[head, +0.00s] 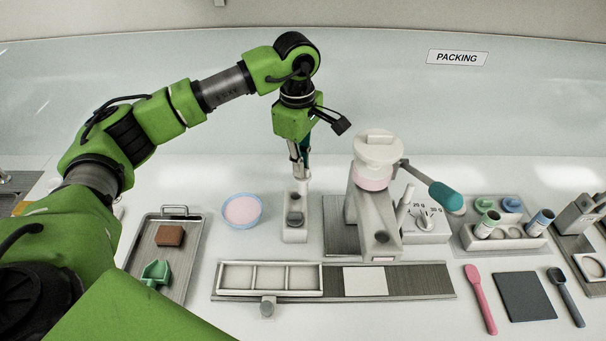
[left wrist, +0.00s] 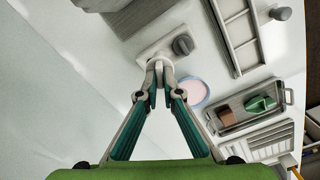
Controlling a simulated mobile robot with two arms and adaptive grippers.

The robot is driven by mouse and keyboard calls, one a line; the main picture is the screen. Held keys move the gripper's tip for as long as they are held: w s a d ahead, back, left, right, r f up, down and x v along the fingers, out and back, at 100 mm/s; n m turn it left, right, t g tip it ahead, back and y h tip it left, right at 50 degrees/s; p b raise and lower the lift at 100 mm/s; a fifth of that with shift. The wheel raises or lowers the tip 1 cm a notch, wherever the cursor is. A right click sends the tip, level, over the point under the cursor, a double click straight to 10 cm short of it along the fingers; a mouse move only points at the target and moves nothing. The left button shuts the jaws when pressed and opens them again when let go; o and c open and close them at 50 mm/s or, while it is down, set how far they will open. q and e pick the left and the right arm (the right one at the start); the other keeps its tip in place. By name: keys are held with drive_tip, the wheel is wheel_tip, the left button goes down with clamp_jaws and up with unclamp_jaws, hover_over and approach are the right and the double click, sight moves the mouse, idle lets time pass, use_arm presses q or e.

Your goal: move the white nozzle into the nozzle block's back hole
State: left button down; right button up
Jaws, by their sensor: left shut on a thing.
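The nozzle block (head: 294,235) is a pale upright block left of the mill, with a dark grey piece (head: 295,218) in its front part. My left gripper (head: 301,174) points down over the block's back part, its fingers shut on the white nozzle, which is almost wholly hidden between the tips. In the left wrist view, the closed fingertips (left wrist: 158,68) meet right at the block (left wrist: 150,52), beside the grey piece (left wrist: 183,45). The back hole is hidden by the fingers, and I cannot tell how deep the nozzle sits. My right gripper is not in view.
The cream mill (head: 373,205) with its teal-handled lever (head: 445,196) stands close on the right. A blue bowl (head: 242,210) of pink cream is on the left. A rail with a white divided tray (head: 270,278) lies in front. A metal tray (head: 187,240) is further left.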

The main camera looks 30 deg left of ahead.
use_arm(q)
drive_tip(key=w+a+f+n, duration=0.2)
drive_tip(key=a+f+n, duration=0.1)
drive_tip(key=f+n, duration=0.1)
drive_tip(key=shift+w+f+n, duration=0.2)
drive_tip(key=shift+f+n, duration=0.1)
drive_tip(key=shift+n, duration=0.6)
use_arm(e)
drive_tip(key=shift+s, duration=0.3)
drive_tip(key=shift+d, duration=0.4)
use_arm(q)
drive_tip(key=shift+b, duration=0.45)
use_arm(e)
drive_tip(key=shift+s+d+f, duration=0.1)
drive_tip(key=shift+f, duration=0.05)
use_arm(q)
drive_tip(key=shift+f+b, duration=0.25)
drive_tip(key=shift+b, duration=0.05)
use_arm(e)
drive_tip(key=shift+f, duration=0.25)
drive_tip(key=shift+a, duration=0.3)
use_arm(q)
drive_tip(key=shift+f, duration=0.2)
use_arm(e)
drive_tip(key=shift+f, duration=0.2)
